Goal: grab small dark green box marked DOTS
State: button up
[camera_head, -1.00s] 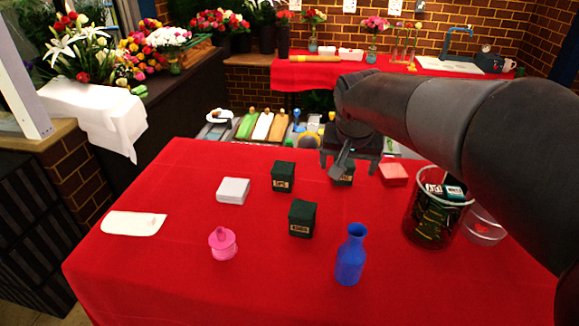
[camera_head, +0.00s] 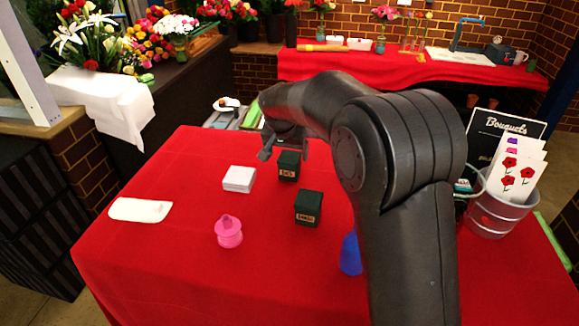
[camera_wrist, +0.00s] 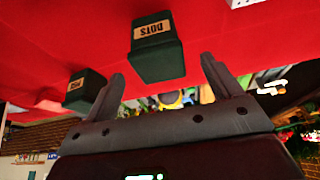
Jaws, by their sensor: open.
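The small dark green box marked DOTS (camera_wrist: 157,50) stands upright on the red table, its tan label facing the wrist camera. In the head view, a dark green box (camera_head: 288,168) just below my gripper (camera_head: 285,150) appears to be this one. In the wrist view, my gripper (camera_wrist: 163,72) is open and empty, with the DOTS box ahead of and between its fingertips; I cannot tell that they touch. Another labelled dark green box (camera_wrist: 86,91) stands to the left in the wrist view. A dark green box with a longer label (camera_head: 308,208) stands nearer the front.
A bucket with flower cards (camera_head: 497,217) stands at the right. The table's left front is clear.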

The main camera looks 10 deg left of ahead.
jog(key=x, duration=0.7)
jog(key=shift+w+d+f, duration=0.1)
jog(key=shift+w+f, duration=0.1)
jog(key=shift+f, duration=0.05)
jog(key=c, duration=1.1)
